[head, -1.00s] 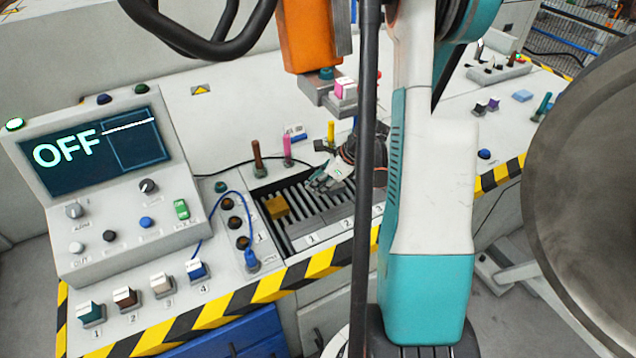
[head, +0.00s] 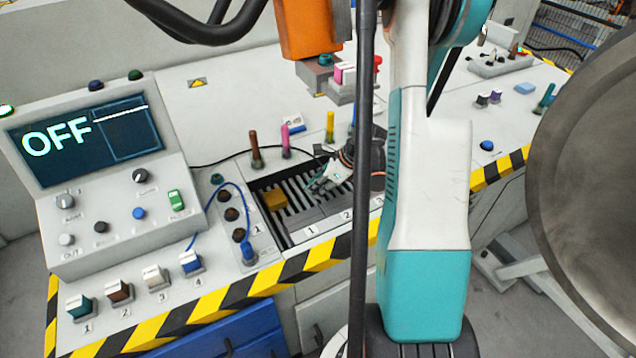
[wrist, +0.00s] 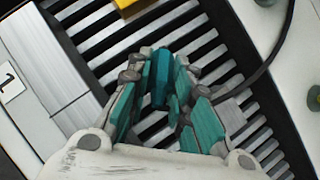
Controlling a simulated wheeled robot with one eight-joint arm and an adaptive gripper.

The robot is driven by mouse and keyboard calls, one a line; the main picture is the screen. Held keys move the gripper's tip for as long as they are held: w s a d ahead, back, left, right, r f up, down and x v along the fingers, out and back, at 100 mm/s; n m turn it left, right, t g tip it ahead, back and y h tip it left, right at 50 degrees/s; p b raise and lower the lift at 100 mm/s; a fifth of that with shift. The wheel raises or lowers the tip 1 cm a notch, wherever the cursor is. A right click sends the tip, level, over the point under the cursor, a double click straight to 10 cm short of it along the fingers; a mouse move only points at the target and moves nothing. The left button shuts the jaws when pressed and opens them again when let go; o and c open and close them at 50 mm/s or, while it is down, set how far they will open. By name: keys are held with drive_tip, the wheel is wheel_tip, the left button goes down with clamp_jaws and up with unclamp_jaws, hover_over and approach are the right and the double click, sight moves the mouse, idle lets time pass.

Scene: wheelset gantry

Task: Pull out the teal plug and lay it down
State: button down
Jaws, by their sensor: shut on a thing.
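My gripper (wrist: 162,88) is shut on the teal plug (wrist: 160,76), whose dark teal body shows between the lighter teal finger pads in the wrist view. In the head view, my gripper (head: 320,186) is over the slatted tray (head: 297,222), right of the yellow block; the plug itself is hard to make out there. I cannot tell whether the plug touches the slats. A dark cable (wrist: 277,58) runs behind the fingers in the wrist view. A small teal-topped fitting (head: 217,179) heads the column of dark sockets on the panel.
A yellow block (head: 274,199) lies at the tray's left end. Brown (head: 255,150), pink (head: 286,141) and yellow (head: 330,126) upright pegs stand behind the tray. A blue plug (head: 248,250) with a blue cable sits at the panel front. The OFF console (head: 90,150) stands left.

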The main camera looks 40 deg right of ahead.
drive_tip(key=shift+f, duration=0.55)
drive_tip(key=c, duration=1.4)
unclamp_jaws()
drive_tip(key=shift+o, duration=0.2)
drive_tip(key=shift+r, duration=0.15)
drive_tip(key=v, duration=1.1)
drive_tip(key=shift+s+r, duration=0.25)
drive_tip(key=shift+d, duration=0.1)
